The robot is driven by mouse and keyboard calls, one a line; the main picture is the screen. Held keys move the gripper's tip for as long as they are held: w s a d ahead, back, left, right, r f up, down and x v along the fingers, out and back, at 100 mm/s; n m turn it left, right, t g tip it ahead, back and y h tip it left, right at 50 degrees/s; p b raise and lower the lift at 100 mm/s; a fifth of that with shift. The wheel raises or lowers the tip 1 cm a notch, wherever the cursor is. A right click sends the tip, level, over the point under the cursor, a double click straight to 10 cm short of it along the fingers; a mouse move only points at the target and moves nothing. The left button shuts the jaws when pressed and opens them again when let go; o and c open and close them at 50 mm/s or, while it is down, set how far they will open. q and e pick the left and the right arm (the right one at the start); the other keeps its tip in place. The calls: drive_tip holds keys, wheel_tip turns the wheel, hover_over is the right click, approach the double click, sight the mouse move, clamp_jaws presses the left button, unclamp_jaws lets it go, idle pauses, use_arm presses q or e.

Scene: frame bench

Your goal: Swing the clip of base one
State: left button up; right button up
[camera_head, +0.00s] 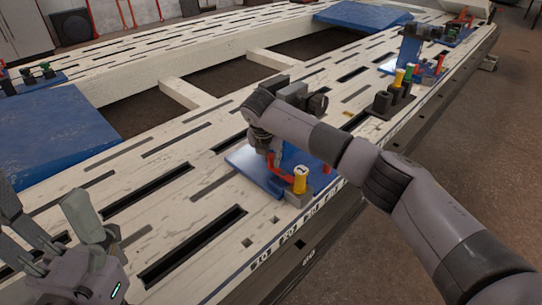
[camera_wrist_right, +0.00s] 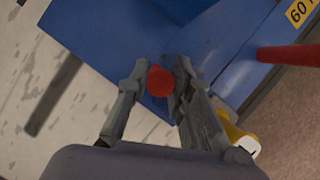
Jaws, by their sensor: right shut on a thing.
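Base one is a blue plate (camera_head: 240,160) on the slotted white bench, with a yellow cap marked 1 (camera_head: 300,180) at its near corner. My right gripper (camera_wrist_right: 158,76) is over this plate, shut on a red round handle end (camera_wrist_right: 159,82), which I take for the clip's handle. The rest of the clip is largely hidden under my wrist and fingers in both views. The blue plate also shows in the right wrist view (camera_wrist_right: 95,40). My left gripper (camera_head: 62,222) is at the lower left of the head view, open and empty, away from the base.
A red bar (camera_wrist_right: 290,54) stands beside the gripped handle. A large blue panel (camera_head: 50,135) lies at the left.

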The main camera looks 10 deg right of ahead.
clamp_jaws()
